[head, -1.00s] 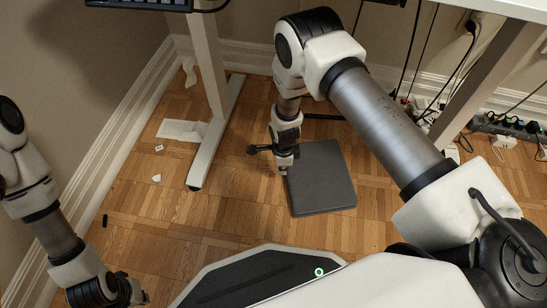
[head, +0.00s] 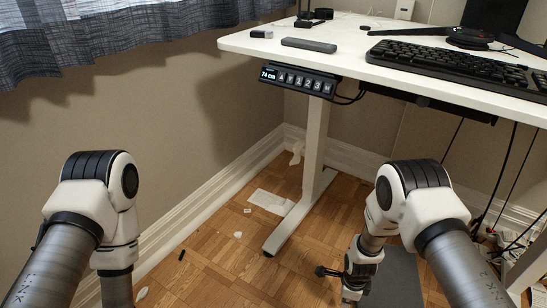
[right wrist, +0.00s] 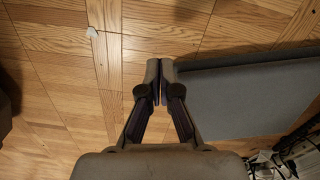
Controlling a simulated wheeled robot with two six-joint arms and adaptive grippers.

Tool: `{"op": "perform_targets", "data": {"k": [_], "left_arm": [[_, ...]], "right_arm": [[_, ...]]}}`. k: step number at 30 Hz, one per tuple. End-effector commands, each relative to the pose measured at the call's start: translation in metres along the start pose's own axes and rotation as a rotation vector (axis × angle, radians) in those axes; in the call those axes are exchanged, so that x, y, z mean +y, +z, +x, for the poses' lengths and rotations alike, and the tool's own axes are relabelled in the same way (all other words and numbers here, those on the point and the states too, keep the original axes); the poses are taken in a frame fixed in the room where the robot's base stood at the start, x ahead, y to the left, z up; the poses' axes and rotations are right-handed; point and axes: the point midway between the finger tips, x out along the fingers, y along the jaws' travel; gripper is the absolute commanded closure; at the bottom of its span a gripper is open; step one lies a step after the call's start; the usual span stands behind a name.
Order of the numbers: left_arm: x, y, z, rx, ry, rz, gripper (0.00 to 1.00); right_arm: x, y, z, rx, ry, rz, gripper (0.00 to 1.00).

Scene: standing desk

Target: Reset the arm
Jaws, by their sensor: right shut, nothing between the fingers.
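My right arm (head: 415,195) reaches down over the floor beside the desk. Its gripper (head: 350,297) hangs low near the bottom edge of the head view, next to a flat dark grey pad (head: 398,278) on the floor. In the right wrist view the gripper (right wrist: 160,66) is shut, with its fingertips together and nothing between them. The grey pad (right wrist: 250,95) lies at the right there. My left arm (head: 95,200) hangs at the left of the head view, bent downward. Its gripper is below the picture.
A white standing desk (head: 262,46) with a height panel (head: 300,80) reading 74 cm carries a keyboard (head: 460,65). Its leg (head: 315,150) stands behind the right gripper. Paper scraps (head: 268,201) lie on the wooden floor. Cables (head: 492,185) hang at the right.

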Motion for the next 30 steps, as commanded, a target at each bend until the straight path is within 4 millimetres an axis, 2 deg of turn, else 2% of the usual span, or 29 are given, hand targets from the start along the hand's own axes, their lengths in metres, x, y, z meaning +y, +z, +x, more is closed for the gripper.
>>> {"op": "perform_targets", "data": {"k": [1, 5, 11, 16, 20, 24, 27, 30], "left_arm": [[0.000, 0.001, -0.011, -0.002, 0.000, 0.000, 1.00], [0.000, -0.001, -0.027, 0.001, 0.000, 0.001, 1.00], [0.001, 0.001, -0.050, -0.002, 0.000, 0.002, 1.00], [0.001, 0.001, -0.072, -0.004, 0.000, 0.004, 1.00], [0.001, 0.001, -0.090, -0.005, 0.000, 0.006, 1.00], [0.001, 0.002, -0.103, -0.006, 0.000, 0.008, 1.00], [0.002, 0.002, -0.106, -0.007, 0.001, 0.009, 1.00], [0.002, 0.002, -0.103, -0.007, 0.001, 0.010, 1.00]], "right_arm": [[-0.002, 0.000, -0.012, -0.002, -0.004, 0.002, 1.00], [0.001, -0.007, -0.030, 0.002, 0.008, 0.016, 1.00], [0.042, -0.034, -0.052, 0.031, 0.079, 0.027, 1.00], [0.092, -0.063, -0.078, 0.042, 0.128, -0.107, 1.00], [0.138, -0.087, -0.103, 0.031, 0.155, -0.350, 1.00], [0.186, -0.107, -0.133, -0.001, 0.163, -0.709, 1.00], [0.214, -0.117, -0.151, -0.029, 0.148, -1.014, 1.00], [0.230, -0.122, -0.161, -0.044, 0.117, -1.289, 1.00]]}}
